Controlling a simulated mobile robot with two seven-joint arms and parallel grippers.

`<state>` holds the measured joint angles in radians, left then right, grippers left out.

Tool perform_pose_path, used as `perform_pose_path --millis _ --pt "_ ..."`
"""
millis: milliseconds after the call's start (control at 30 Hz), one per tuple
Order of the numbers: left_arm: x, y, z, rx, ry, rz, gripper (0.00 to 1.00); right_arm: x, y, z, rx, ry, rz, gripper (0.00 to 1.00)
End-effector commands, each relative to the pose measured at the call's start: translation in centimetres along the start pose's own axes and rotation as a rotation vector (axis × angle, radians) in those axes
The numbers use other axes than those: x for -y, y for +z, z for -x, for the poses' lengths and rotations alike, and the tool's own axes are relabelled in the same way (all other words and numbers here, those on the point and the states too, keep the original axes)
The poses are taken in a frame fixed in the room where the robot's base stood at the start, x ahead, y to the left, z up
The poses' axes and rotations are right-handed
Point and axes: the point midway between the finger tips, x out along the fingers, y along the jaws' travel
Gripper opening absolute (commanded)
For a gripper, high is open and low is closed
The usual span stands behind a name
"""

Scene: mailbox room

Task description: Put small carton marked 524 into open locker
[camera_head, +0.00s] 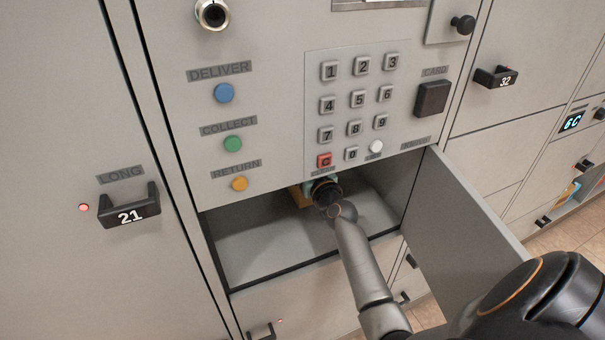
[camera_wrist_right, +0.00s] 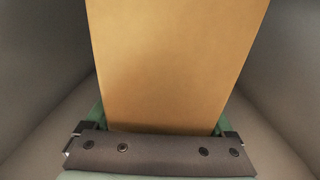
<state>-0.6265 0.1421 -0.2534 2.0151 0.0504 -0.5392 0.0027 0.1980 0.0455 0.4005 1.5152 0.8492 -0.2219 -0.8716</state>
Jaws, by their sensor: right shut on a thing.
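The small carton (camera_wrist_right: 175,65) is plain tan cardboard in the right wrist view, between the fingers of my right gripper (camera_wrist_right: 162,128). No number shows on the face in view. In the head view only a sliver of the carton (camera_head: 299,197) shows inside the open locker (camera_head: 265,250), beyond my right wrist. My right gripper is shut on the carton and is inside the locker. Its fingers are mostly hidden in the head view by my wrist. Whether the carton touches the locker floor cannot be told. My left gripper is not in view.
The locker door (camera_head: 465,225) stands open on the right, beside my right arm. The keypad panel (camera_head: 365,100) is just above the opening. A handle marked 21 (camera_head: 129,210) sticks out on the left, and one marked 32 (camera_head: 496,77) at upper right.

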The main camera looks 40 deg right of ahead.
Motion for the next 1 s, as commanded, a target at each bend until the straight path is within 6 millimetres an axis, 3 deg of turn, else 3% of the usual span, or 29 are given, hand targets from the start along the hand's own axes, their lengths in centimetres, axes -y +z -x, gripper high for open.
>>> perform_pose_path --millis 33,167,633,667,767,1000 --pt "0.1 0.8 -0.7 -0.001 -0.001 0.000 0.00 -0.1 1.6 0.0 0.001 0.001 0.001 0.05" --pt "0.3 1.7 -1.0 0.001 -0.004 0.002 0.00 -0.1 3.6 0.0 0.000 0.002 0.002 0.05" --pt "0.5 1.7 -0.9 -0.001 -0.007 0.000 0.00 -0.3 4.0 0.3 -0.001 0.001 0.001 0.05" --pt "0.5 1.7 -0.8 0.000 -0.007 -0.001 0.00 -0.3 4.0 0.3 0.002 0.000 0.000 0.90" --pt "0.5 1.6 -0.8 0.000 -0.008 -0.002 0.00 -0.3 4.0 0.3 0.003 0.000 0.000 1.00" --pt "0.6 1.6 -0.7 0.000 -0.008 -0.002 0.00 -0.2 3.9 0.3 0.003 0.000 0.000 1.00"
